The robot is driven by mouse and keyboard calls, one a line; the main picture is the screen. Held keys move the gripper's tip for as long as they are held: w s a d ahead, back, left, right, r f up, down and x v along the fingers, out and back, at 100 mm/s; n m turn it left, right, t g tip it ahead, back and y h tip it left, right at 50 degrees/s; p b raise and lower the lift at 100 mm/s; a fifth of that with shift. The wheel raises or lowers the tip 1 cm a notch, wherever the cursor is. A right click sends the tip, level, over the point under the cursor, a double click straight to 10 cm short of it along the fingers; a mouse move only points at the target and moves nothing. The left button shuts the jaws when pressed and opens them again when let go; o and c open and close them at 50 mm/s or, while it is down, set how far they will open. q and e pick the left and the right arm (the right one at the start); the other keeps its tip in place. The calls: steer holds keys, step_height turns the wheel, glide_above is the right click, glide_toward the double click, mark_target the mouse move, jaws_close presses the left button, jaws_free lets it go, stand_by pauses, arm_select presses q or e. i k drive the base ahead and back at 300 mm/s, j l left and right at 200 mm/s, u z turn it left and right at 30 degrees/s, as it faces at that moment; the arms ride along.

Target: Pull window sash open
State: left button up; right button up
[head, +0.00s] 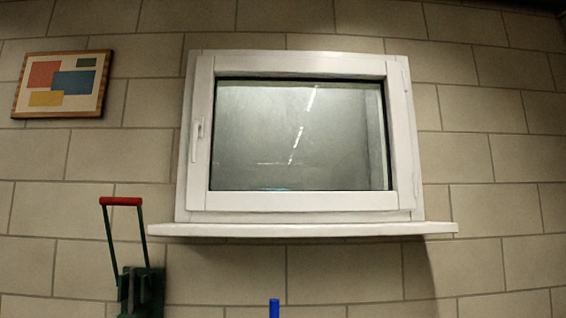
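A white-framed window is set in the block wall. Its sash (302,202) sits flush in the outer frame (184,160) and looks closed. A white lever handle (196,140) is on the left side of the sash and stands roughly upright along it. The glass (290,135) is grey with a streak of reflected light. Hinge-like parts show at the right side of the frame. Neither of my grippers is in view, so I cannot see whether they are open or shut.
A white sill (305,230) juts out below the window. A dark green object with a red-topped handle (121,201) stands at the lower left. The tip of a blue object (274,308) shows at the bottom middle. A framed picture (62,84) hangs at the left.

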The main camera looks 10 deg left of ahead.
mark_target(402, 193)
steer(key=i+j, duration=0.25)
steer(key=j, duration=0.15)
steer(key=i+j+z, duration=0.1)
steer(key=i+j, duration=0.4)
steer(key=j, duration=0.25)
